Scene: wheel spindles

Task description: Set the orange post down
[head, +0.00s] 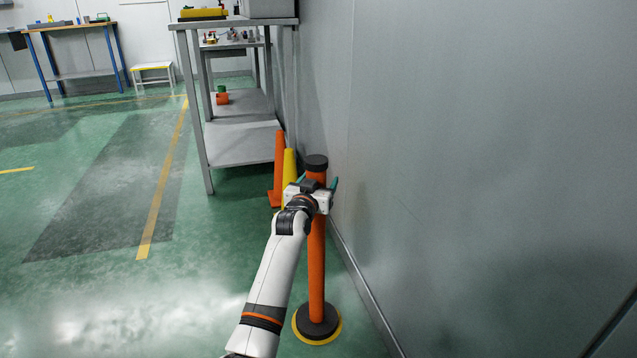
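The orange post (316,262) stands upright beside the grey wall, with a black cap on top and a round black base. Its base rests on a yellow disc (300,333) on the green floor, slightly off its centre in this view. My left gripper (318,184) is at the upper part of the post, just below the cap. Its teal fingertips show on either side of the post, and the right one looks a little apart from it. The gripper looks open around the post; its body hides part of the post. My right gripper is not in view.
A grey wall (470,150) runs close along the right. Behind the post stand a yellow post (290,168) and another orange post (279,160), near a grey shelf table (240,145). The floor to the left is clear.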

